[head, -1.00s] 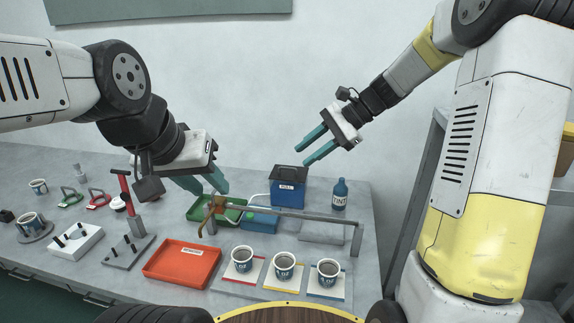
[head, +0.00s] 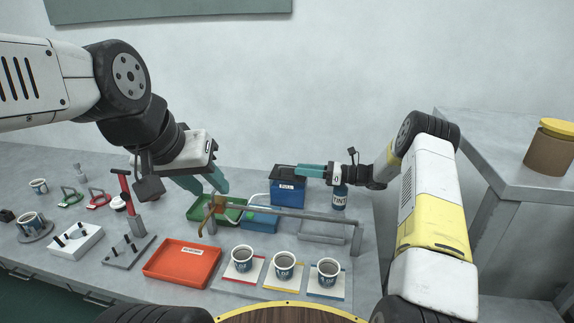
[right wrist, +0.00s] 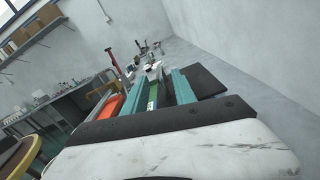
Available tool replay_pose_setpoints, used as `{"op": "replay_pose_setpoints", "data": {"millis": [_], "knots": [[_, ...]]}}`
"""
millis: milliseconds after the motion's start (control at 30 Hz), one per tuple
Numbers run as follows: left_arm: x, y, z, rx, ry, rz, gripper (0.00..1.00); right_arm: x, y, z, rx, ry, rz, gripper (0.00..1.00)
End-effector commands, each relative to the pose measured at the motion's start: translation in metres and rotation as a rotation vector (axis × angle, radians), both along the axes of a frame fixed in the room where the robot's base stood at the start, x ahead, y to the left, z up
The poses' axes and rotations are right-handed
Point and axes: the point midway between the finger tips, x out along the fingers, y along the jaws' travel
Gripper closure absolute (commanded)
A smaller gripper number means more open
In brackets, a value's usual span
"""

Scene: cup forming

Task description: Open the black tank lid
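The blue tank (head: 287,192) with a "PULL" label stands at the back of the bench. Its black lid (head: 282,171) lies flat on top. My right gripper (head: 300,170) is level with the lid at its right side, with its fingers pointing left. The fingertips overlap the lid's edge in the head view; I cannot tell if they touch it. The right wrist view shows the two teal fingers apart, with a dark flat panel (right wrist: 200,81), likely the lid, beside the right finger. My left gripper (head: 208,192) is open and empty above the bench, left of the tank.
A tint bottle (head: 339,198) stands just right of the tank, under my right gripper. A grey rail (head: 290,212) crosses in front of the tank. A green tray (head: 199,211), a red tray (head: 181,264) and three cups (head: 284,265) on coloured cards stand nearer.

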Motion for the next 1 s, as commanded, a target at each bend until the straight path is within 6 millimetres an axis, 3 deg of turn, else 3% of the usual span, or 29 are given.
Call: {"op": "replay_pose_setpoints", "data": {"millis": [300, 700, 733, 900, 1000], "knots": [[0.000, 0.000, 0.000, 0.000, 0.000, 0.000, 0.64, 0.009, 0.049, 0.000, -0.002, -0.001, 0.003, 0.67], [0.000, 0.000, 0.000, 0.000, 0.000, 0.000, 0.64, 0.011, 0.060, 0.000, -0.003, -0.001, 0.003, 0.67], [0.000, 0.000, 0.000, 0.000, 0.000, 0.000, 0.64, 0.011, 0.060, 0.000, -0.003, -0.001, 0.003, 0.69], [0.000, 0.000, 0.000, 0.000, 0.000, 0.000, 0.64, 0.011, 0.060, 0.000, -0.003, -0.001, 0.003, 1.00], [0.000, 0.000, 0.000, 0.000, 0.000, 0.000, 0.64, 0.011, 0.060, 0.000, -0.003, -0.001, 0.003, 1.00]]}}
